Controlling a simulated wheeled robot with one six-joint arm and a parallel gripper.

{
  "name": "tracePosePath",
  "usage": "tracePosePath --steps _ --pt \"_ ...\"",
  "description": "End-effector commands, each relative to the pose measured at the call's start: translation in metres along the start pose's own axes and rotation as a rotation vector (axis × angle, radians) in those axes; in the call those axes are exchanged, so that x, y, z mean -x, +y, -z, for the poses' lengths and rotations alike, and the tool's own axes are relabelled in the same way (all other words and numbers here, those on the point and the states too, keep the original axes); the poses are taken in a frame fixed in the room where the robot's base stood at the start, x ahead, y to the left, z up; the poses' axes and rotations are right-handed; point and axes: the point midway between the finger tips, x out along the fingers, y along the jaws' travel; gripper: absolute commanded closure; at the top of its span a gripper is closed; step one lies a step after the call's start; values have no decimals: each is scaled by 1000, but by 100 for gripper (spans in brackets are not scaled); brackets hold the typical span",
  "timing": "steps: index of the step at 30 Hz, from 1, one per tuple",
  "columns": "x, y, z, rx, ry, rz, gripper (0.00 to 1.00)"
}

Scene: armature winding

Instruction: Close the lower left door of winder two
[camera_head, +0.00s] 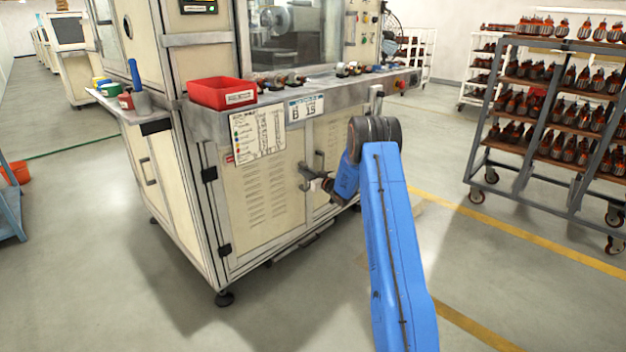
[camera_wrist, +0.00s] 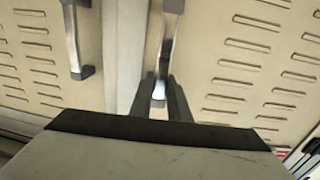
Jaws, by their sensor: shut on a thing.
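The lower left door (camera_head: 262,205) of the winding machine is a cream panel with rows of louvres and a chart on its upper part. It looks flush or nearly flush with the frame; I cannot tell whether a small gap is left. My gripper (camera_head: 308,181) is at the door's handle (camera_head: 301,170), near its right edge. In the wrist view my gripper (camera_wrist: 162,92) is shut on the lower end of the metal handle (camera_wrist: 170,40). The louvred left door (camera_wrist: 245,70) fills the right side there. The other door's handle (camera_wrist: 73,40) is at the left.
The neighbouring lower door (camera_head: 327,140) is beside it. A red bin (camera_head: 215,92) and several small parts sit on the ledge above. A wheeled rack (camera_head: 560,120) with several armatures stands at the right. The floor in front (camera_head: 290,300) is clear.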

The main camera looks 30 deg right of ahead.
Motion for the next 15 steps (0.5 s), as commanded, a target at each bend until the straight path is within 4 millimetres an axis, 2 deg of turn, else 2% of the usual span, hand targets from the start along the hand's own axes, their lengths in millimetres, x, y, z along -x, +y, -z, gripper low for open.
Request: tracePosePath --steps 1,6,15 --pt "-10 0 0 1 0 -1 100" --pt "-31 0 0 1 0 -2 100" --pt "-46 0 0 -1 0 -5 100"
